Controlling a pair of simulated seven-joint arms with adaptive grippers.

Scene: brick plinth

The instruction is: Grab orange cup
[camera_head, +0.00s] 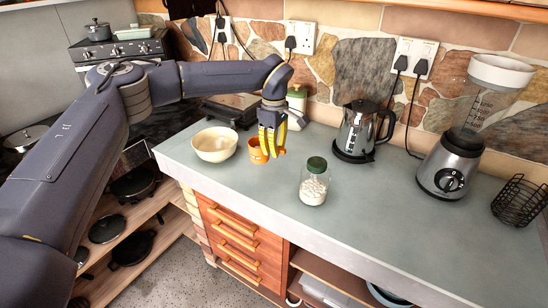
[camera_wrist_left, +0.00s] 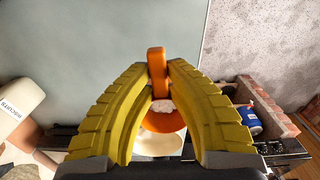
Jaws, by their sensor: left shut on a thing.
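The orange cup (camera_head: 257,154) stands on the grey counter just right of the cream bowl (camera_head: 215,145). My left gripper (camera_head: 273,148) reaches down at the cup's right side, its yellow fingers partly covering the cup. In the left wrist view, the fingers of my left gripper (camera_wrist_left: 156,68) close on the cup's upright handle, and the orange cup (camera_wrist_left: 161,121) shows between and behind them. Whether the cup's base touches the counter is hard to tell. My right gripper is not in view.
A glass jar (camera_head: 314,183) with a green lid stands close in front, to the right. A kettle (camera_head: 361,131), a blender (camera_head: 450,165) and a black wire basket (camera_head: 518,201) stand further right. The counter's front right is clear.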

